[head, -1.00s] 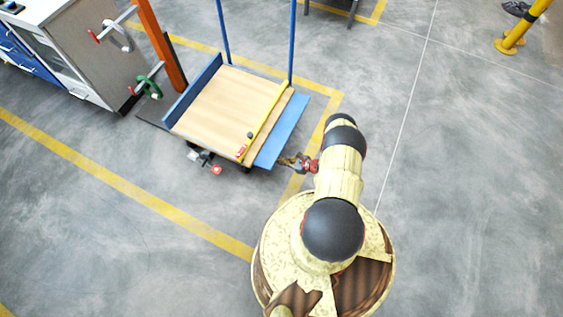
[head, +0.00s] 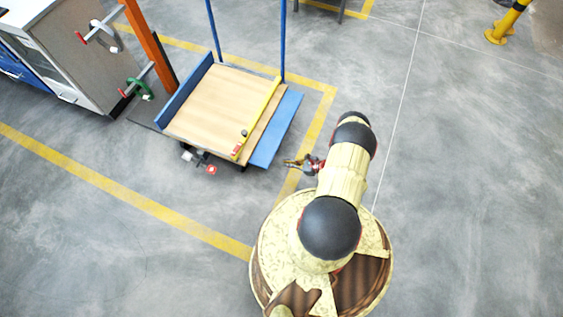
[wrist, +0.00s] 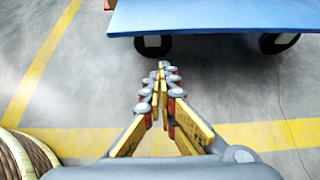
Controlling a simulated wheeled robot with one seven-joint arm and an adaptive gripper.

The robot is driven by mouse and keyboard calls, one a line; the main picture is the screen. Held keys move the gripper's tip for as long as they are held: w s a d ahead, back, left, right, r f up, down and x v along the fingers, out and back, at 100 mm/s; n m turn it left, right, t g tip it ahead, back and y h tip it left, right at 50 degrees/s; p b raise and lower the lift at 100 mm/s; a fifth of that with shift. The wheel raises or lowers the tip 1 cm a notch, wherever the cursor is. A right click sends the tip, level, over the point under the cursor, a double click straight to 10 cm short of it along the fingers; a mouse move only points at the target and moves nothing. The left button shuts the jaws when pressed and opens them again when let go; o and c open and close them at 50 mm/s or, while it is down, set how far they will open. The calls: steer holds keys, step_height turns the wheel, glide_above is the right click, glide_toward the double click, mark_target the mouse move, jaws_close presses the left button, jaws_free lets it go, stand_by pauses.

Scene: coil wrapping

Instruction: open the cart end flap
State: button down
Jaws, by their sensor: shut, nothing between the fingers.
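The cart (head: 215,105) has a wooden deck and stands left of my gripper. Its right blue end flap (head: 277,132) lies folded out, roughly flat, beyond the deck edge. The left blue end flap (head: 184,91) stands upright. In the wrist view the near blue flap (wrist: 220,14) spans the top, with two dark wheels beneath. My gripper (head: 287,163) is just right of the folded-out flap's near corner, with a small gap. In the wrist view my gripper (wrist: 162,68) has its fingertips together, with nothing between them, short of the flap.
A yellow bar (head: 258,115) with a red end lies along the deck's right side. Blue posts (head: 283,40) rise at the cart's back. An orange post (head: 148,45) and a grey cabinet (head: 80,55) stand to the left. Open floor lies to the right.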

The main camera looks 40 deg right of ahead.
steer(key=shift+p+v, duration=0.35)
steer(key=shift+v, duration=1.3)
